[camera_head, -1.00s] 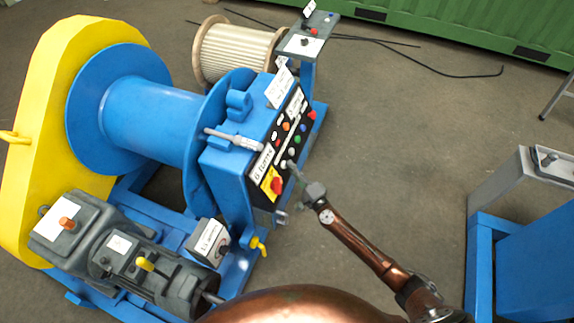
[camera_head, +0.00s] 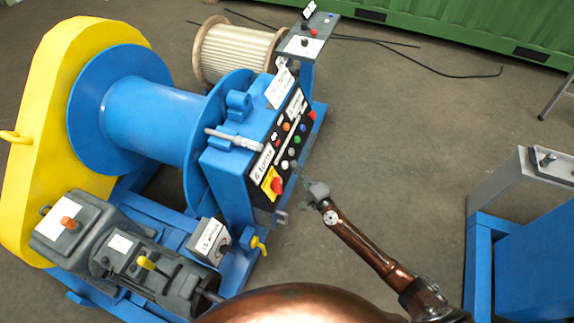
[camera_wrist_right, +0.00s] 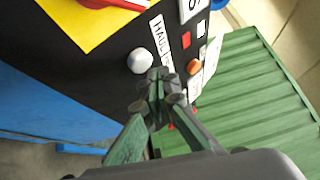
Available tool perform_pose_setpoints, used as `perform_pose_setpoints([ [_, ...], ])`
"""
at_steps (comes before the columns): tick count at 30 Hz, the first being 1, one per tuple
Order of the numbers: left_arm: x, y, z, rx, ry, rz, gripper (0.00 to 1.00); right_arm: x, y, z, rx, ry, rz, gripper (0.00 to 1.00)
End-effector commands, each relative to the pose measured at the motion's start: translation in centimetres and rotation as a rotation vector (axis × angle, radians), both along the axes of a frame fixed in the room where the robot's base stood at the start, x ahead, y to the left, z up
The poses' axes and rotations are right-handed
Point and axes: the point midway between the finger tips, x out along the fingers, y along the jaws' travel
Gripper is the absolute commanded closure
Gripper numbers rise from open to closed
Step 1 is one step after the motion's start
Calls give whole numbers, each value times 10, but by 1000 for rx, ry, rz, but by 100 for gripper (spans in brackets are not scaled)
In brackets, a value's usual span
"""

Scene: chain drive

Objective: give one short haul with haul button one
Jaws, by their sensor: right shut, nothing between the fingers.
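The black control panel (camera_head: 285,150) on the blue winch cabinet carries several coloured buttons and a red knob on a yellow plate (camera_head: 272,184). In the right wrist view, a round white button (camera_wrist_right: 140,60) sits beside a white label starting with HAUL (camera_wrist_right: 160,38); the rest of that label is hard to read. My right gripper (camera_head: 297,172) is shut and empty, just off the panel's right side. In the wrist view its fingertips (camera_wrist_right: 158,84) lie close to the white button and show apart from it. My left gripper is not in view.
A blue cable drum (camera_head: 150,115) with a yellow guard (camera_head: 45,130) stands left of the cabinet. A rope spool (camera_head: 235,52) is behind. A blue and grey stand (camera_head: 520,240) is at right.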

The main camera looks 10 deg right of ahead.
Motion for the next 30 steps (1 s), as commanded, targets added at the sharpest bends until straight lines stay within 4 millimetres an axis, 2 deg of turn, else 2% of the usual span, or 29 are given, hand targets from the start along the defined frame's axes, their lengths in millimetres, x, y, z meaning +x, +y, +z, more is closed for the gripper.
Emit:
perform_pose_setpoints([
  [11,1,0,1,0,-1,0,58,-1,-3,1,0,0,-1,100],
  [24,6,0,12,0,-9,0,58,-21,-31,19,0,0,-2,100],
  [30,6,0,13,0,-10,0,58,-25,-38,23,-1,-1,-1,100],
])
